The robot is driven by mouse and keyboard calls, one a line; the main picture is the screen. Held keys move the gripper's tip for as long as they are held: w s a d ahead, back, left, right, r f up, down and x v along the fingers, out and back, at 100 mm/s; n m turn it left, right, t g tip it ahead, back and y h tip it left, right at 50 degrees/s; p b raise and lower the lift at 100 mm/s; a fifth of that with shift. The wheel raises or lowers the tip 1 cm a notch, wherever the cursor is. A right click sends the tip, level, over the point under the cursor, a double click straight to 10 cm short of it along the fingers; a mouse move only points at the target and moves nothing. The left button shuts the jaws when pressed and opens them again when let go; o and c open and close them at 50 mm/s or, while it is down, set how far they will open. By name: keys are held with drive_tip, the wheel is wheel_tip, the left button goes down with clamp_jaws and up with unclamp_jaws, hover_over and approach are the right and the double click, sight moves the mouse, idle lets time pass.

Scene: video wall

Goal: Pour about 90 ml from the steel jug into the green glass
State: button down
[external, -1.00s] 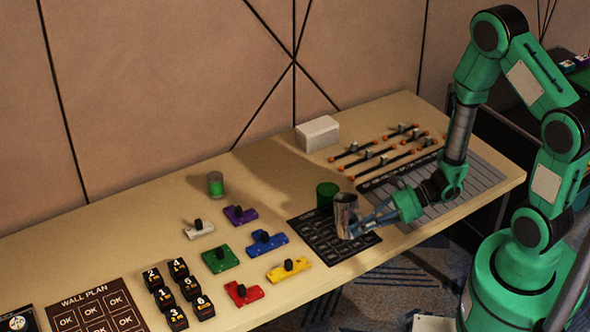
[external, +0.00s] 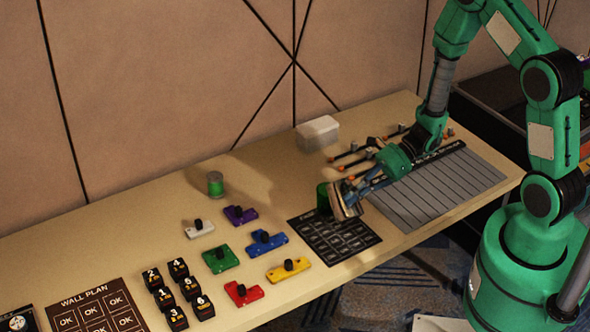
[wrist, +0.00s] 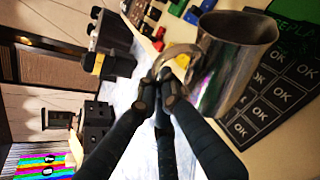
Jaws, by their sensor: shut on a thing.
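The steel jug (external: 343,203) is held tilted above the dark mat in the external view. It fills the upper right of the wrist view (wrist: 232,62). My gripper (external: 364,190) is shut on the jug's handle, with its fingertips (wrist: 164,86) at the handle in the wrist view. The green glass (external: 322,196) stands upright on the mat, just left of and behind the jug, partly hidden by it. I cannot tell whether the jug touches the glass. No stream of liquid is visible, and the level in the glass cannot be made out.
A second small glass with green in it (external: 215,184) stands farther left. Coloured blocks with black knobs (external: 265,242) and black numbered blocks (external: 180,292) lie left of the mat (external: 340,245). A white box (external: 318,133) and several rods (external: 355,155) lie behind.

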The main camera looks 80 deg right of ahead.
sight(349, 184)
drive_tip(key=shift+w+d+r+m+y+p, duration=0.15)
drive_tip(key=shift+d+r+m+p, duration=0.1)
drive_tip(key=shift+r+p, duration=0.2)
drive_tip(key=shift+w+d+r+m+y+p, duration=0.15)
drive_tip(key=shift+r+m+p, duration=0.15)
drive_tip(key=shift+p, duration=0.25)
drive_tip(key=shift+w+d+r+m+g+y+p, duration=0.2)
drive_tip(key=shift+r+p, duration=0.15)
drive_tip(key=shift+p, duration=0.15)
drive_tip(key=shift+w+d+r+m+g+y+p, duration=0.1)
drive_tip(key=shift+d+r+m+p, duration=0.1)
drive_tip(key=shift+r+p, duration=0.2)
drive_tip(key=shift+w+d+r+p, duration=0.1)
drive_tip(key=shift+d+r+p, duration=0.1)
drive_tip(key=shift+p, duration=0.15)
drive_tip(key=shift+m+y, duration=0.25)
drive_tip(key=shift+y, duration=0.05)
drive_tip(key=shift+w+d+r+m+y+p, duration=0.4)
drive_tip(key=shift+w+d+p, duration=0.35)
drive_tip(key=shift+p, duration=0.4)
drive_tip(key=shift+w+d+r+m+g+p, duration=0.1)
drive_tip(key=shift+d+r+m+g+p, duration=0.3)
drive_tip(key=shift+p, duration=0.45)
drive_tip(key=shift+a, duration=0.1)
